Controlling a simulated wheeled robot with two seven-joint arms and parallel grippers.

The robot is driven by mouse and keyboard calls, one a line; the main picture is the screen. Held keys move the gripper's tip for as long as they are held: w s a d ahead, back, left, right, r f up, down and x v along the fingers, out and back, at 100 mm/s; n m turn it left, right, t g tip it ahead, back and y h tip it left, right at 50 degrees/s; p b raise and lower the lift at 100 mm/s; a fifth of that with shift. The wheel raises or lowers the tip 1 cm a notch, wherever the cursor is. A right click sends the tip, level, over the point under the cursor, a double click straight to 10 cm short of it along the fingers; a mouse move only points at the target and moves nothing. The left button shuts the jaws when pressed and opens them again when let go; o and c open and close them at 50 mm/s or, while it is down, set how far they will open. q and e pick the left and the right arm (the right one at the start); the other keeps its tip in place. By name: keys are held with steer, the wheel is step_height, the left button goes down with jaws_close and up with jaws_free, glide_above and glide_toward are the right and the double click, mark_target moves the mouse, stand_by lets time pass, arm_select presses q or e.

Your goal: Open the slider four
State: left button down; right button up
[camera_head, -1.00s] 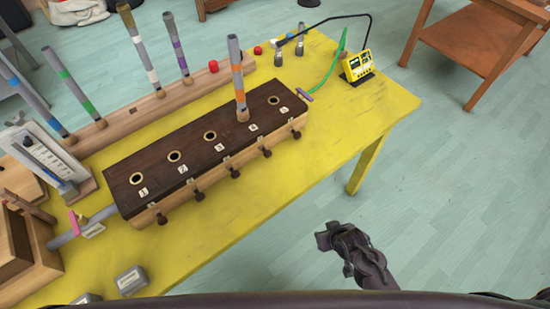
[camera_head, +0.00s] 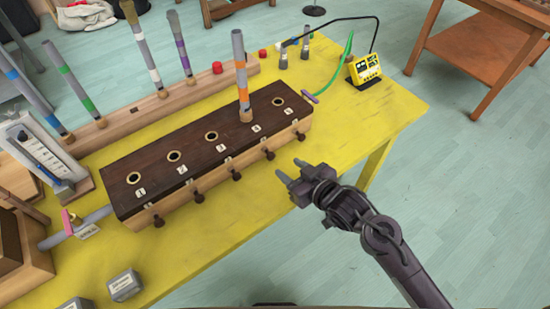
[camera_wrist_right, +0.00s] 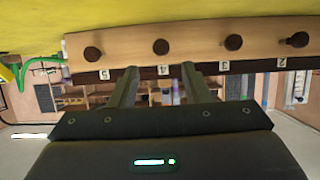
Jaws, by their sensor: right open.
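A long box (camera_head: 190,175) with a dark wooden top and light front stands on the yellow table. Its top has a row of holes labelled 1 to 5, and dark slider knobs line the front. Slider four's knob (camera_head: 269,156) sits below label 4; it also shows in the right wrist view (camera_wrist_right: 161,46). A grey pipe with an orange band (camera_head: 241,80) stands upright in hole 4. My right gripper (camera_head: 290,169) is open and empty in front of the box, apart from the knob. In the wrist view its fingers (camera_wrist_right: 158,80) lie either side of label 4. My left gripper is not in view.
Slider three's knob (camera_head: 236,176) and slider five's knob (camera_head: 300,136) flank slider four. A rack (camera_head: 125,118) with banded pipes stands behind the box. A yellow device (camera_head: 366,70) with a green hose is at the far right. The table's front strip is mostly clear.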

mark_target(272, 157)
steer(key=x, duration=0.7)
steer(key=shift+w+a, duration=0.25)
steer(key=shift+c, duration=0.4)
jaws_close()
